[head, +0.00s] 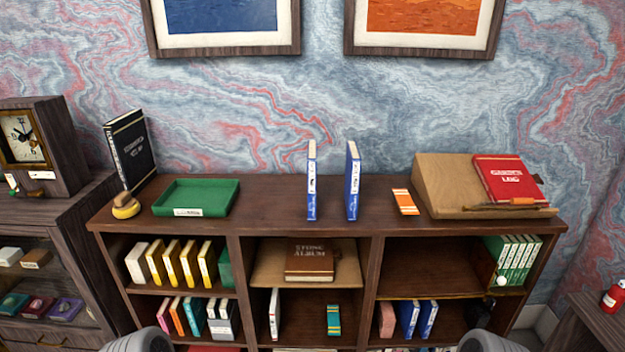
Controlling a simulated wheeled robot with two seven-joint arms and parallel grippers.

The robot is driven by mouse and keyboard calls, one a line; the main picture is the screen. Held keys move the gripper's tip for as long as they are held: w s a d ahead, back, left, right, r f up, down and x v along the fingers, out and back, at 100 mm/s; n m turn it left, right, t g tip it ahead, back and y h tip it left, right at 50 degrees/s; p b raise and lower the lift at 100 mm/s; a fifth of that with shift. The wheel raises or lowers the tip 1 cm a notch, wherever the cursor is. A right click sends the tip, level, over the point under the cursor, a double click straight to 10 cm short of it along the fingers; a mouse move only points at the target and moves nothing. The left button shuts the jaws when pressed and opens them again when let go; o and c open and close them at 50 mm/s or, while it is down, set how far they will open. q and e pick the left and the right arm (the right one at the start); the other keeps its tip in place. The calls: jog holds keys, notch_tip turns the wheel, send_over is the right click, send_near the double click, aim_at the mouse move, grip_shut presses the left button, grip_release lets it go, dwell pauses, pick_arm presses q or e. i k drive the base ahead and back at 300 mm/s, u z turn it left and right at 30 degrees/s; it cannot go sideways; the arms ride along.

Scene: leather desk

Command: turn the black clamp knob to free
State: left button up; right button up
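I cannot clearly make out a black clamp knob. A small dark piece (539,180) shows at the right edge of the red book titled Garden Log (505,178), too small to tell what it is. The book leans on a slanted tan board (440,185) at the right end of the shelf top. A thin brown ledge (508,209) runs along the board's lower edge. Neither gripper can be made out; only grey rounded parts of my arms show at the bottom edge, well away from the board.
Two blue-and-white books (352,181) stand upright mid-shelf (270,213). An orange-and-white card (405,202) lies left of the board. A green tray (197,196) and a black book (131,150) are at the left. Bare shelf top lies between them.

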aim_at(490, 302)
jog(key=z, duration=1.75)
jog(key=i, duration=0.95)
jog(key=u, duration=0.55)
